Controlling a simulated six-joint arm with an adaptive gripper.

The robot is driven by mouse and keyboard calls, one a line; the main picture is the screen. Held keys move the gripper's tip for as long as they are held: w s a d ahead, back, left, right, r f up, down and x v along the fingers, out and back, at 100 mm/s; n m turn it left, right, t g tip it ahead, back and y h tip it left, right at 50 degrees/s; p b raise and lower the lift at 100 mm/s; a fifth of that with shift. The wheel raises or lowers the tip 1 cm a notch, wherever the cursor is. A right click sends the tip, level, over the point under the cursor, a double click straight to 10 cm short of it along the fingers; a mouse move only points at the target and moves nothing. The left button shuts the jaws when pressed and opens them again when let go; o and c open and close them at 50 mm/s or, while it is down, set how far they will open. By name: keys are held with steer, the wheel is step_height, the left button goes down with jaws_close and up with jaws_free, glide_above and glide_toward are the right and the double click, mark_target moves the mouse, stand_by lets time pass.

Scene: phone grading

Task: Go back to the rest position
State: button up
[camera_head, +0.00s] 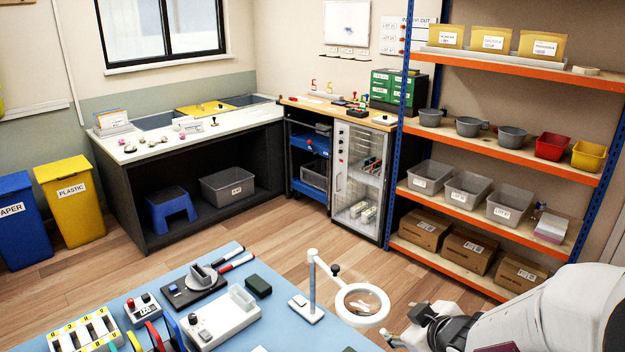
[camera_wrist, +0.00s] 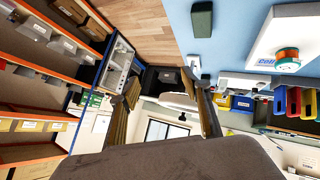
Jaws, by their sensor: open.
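My gripper (camera_head: 414,326) is at the lower right in the head view, beside the right end of the blue worktable (camera_head: 262,327). It is just right of the round magnifier (camera_head: 362,304) on its white stand. In the wrist view my gripper (camera_wrist: 166,108) has its two fingers well apart. I see nothing held between them. The wrist picture is strongly tilted.
Orange-edged shelves (camera_head: 500,66) with bins and boxes stand at the right. Wooden floor (camera_head: 275,238) is open behind the table.

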steer(key=s+d+r+m+g+h, duration=0.1)
steer(key=s+d+r+m+h, duration=0.35)
steer(key=s+r, duration=0.45)
steer(key=s+a+m+g+y, duration=0.1)
steer(key=s+a+m, duration=0.1)
steer(key=s, duration=0.6)
steer(key=s+a+r+m+g+y, duration=0.1)
steer(key=s+a+g, duration=0.1)
steer(key=s, duration=0.7)
steer(key=shift+a+r+m+y, duration=0.15)
steer(key=shift+a+m+y, duration=0.2)
steer(key=shift+a, duration=0.5)
